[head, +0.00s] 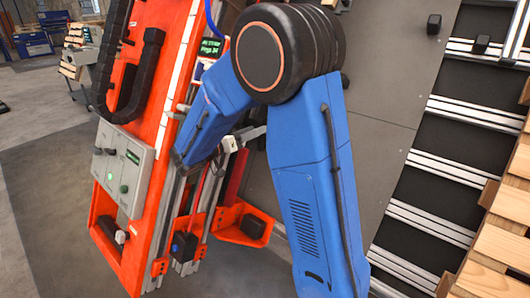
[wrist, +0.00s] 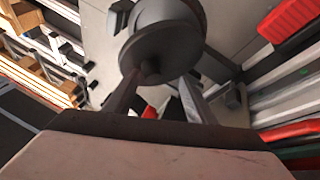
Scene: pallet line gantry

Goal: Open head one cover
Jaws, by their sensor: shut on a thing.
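In the wrist view, the two fingers of my gripper (wrist: 162,92) reach up from the bottom and close around the stem of a dark grey round piece (wrist: 165,38). This piece has a wide rim and a small knob-like centre. I cannot tell whether it is the head one cover or how far it is open. In the head view my blue arm hides most of the gripper and the piece it holds. The orange machine frame (head: 150,140) stands to the left of my arm.
A grey control box (head: 122,168) with green lights is fixed on the orange frame. A small screen with green text (head: 210,47) is above it. A slatted conveyor (head: 440,165) and wooden pallets (head: 507,245) lie at the right. Open grey floor is at the left.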

